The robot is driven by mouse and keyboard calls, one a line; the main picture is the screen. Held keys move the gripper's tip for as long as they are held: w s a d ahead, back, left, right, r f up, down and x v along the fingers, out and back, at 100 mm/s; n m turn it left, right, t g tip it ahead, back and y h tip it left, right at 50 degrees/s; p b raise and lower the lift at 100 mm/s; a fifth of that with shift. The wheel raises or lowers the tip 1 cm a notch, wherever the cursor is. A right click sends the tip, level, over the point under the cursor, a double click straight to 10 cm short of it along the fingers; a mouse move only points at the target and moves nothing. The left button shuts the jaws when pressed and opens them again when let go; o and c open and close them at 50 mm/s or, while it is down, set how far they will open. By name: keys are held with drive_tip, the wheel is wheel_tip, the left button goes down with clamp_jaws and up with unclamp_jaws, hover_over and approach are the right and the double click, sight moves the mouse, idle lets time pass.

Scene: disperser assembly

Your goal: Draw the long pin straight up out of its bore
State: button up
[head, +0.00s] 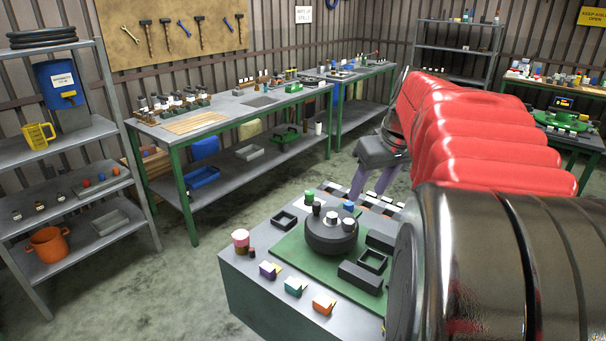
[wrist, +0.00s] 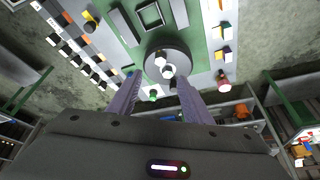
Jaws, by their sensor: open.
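A dark round disperser body (head: 331,238) sits on a green mat (head: 292,248) on the grey bench block. Several short upright pins stand on its top: a black one (head: 316,208) and white-topped ones (head: 332,217). I cannot tell which is the long pin, nor how deep any sits.
Dark square frames (head: 372,261) and blocks (head: 360,277) lie right of the body. Small coloured blocks (head: 297,287) and a pink-and-white jar (head: 240,240) stand along the front left. Green-topped (head: 308,196) and blue-topped (head: 349,206) pieces stand behind the body, close to my fingers.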

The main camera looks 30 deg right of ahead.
sight(349, 221)
drive_tip(key=shift+f, duration=0.1)
drive_tip(key=x, duration=1.3)
drive_tip(key=shift+w+f, duration=0.2)
drive_tip(key=shift+f, duration=0.15)
clamp_jaws()
idle(0.4)
drive_tip(key=shift+r, duration=0.4)
drive_tip(key=shift+r, duration=0.35)
drive_tip(key=shift+r, duration=0.35)
drive_tip(key=shift+r, duration=0.35)
